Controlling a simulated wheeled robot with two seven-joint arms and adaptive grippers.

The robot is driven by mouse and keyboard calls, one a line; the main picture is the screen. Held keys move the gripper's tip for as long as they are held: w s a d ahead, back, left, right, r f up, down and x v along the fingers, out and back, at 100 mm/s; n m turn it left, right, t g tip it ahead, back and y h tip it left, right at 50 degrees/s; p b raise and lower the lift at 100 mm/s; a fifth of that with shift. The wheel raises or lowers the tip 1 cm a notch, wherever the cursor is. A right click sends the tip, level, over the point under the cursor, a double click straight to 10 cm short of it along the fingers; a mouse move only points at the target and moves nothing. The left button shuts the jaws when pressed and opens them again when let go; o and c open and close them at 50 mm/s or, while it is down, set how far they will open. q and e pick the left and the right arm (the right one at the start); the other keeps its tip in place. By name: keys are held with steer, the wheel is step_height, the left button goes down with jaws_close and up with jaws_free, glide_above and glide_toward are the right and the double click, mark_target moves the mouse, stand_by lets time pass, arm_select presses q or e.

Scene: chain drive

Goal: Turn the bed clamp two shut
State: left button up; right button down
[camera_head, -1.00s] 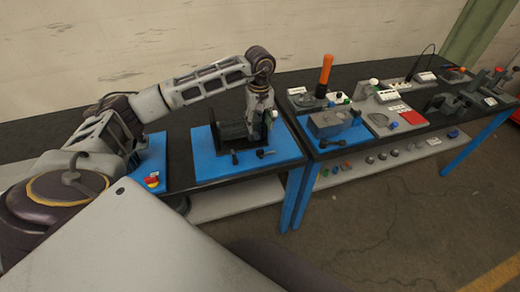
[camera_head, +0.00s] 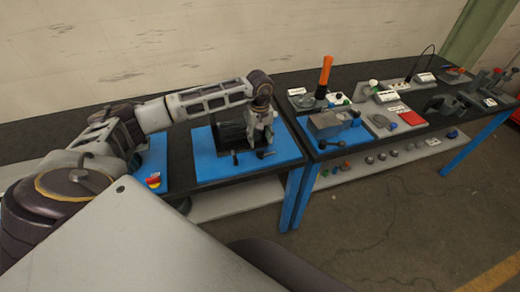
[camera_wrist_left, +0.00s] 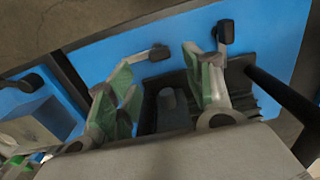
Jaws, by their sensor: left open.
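My left gripper (camera_head: 258,138) is low over the dark fixture (camera_head: 228,131) on the blue base plate (camera_head: 204,163). In the left wrist view its two green-padded fingers (camera_wrist_left: 160,80) are spread apart, with nothing held between them. Two black clamp handles stand at the plate's front side, the left one (camera_head: 235,157) and the right one (camera_head: 266,153). In the wrist view they appear swapped: the right handle (camera_wrist_left: 158,52) lies beyond the gap between the fingers, and the left handle (camera_wrist_left: 224,32) is beyond one finger. I cannot tell which is clamp two. My right gripper is not in view.
A second bench area to the right holds a grey block (camera_head: 330,124) on a blue plate, an orange-handled tool (camera_head: 325,75) and several small parts. A red-topped button (camera_head: 153,180) is at the left. Bare floor lies in front of the bench.

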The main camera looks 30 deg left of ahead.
mark_target(260, 151)
arm_select(q)
step_height(260, 151, down, 6)
steer(key=shift+f+p, duration=0.15)
steer(key=shift+p, duration=0.45)
steer(key=shift+f, duration=0.6)
steer(key=c, duration=1)
